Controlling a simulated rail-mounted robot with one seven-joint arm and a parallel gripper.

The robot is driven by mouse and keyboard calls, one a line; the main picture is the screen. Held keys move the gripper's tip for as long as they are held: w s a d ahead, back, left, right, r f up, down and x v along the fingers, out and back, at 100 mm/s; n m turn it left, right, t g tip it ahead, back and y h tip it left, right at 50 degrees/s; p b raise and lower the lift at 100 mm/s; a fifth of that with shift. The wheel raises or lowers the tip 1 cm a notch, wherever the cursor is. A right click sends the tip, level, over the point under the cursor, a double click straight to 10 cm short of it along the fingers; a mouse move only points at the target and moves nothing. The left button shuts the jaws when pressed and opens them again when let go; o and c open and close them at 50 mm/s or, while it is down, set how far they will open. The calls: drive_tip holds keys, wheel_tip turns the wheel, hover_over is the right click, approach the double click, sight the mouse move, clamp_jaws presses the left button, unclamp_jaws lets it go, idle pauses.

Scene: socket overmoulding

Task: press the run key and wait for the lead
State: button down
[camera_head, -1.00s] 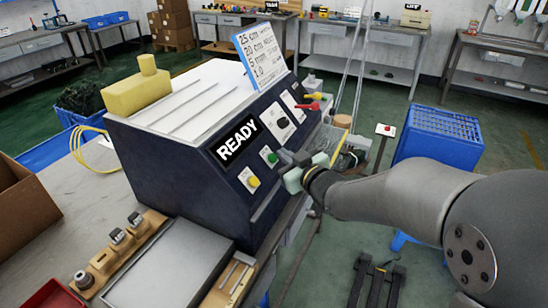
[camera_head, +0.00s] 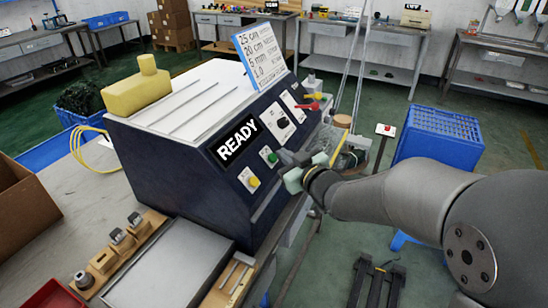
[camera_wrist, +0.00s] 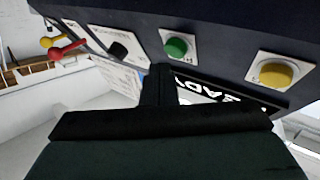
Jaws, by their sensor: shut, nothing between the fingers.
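The dark blue machine (camera_head: 165,165) has a white top and a display reading READY (camera_head: 238,142). On its sloped front are a green key (camera_head: 269,156) and a yellow key (camera_head: 252,181), each on a white plate. They also show in the wrist view, the green key (camera_wrist: 176,47) left of the yellow key (camera_wrist: 275,72). My gripper (camera_head: 283,156) is shut and empty, its tip close to the green key in the head view. In the wrist view my gripper (camera_wrist: 160,78) points toward the panel just below the green key. I cannot tell whether it touches. No lead is visible.
A black selector knob (camera_head: 283,122) and red and yellow levers (camera_head: 311,105) are further along the panel. A card with settings (camera_head: 260,55) stands on the machine. A metal tray (camera_head: 175,272) and a wooden holder (camera_head: 120,250) lie in front. A blue crate (camera_head: 437,140) stands right.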

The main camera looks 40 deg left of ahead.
drive_tip(key=shift+a+f+b, duration=0.3)
drive_tip(key=shift+b, duration=0.3)
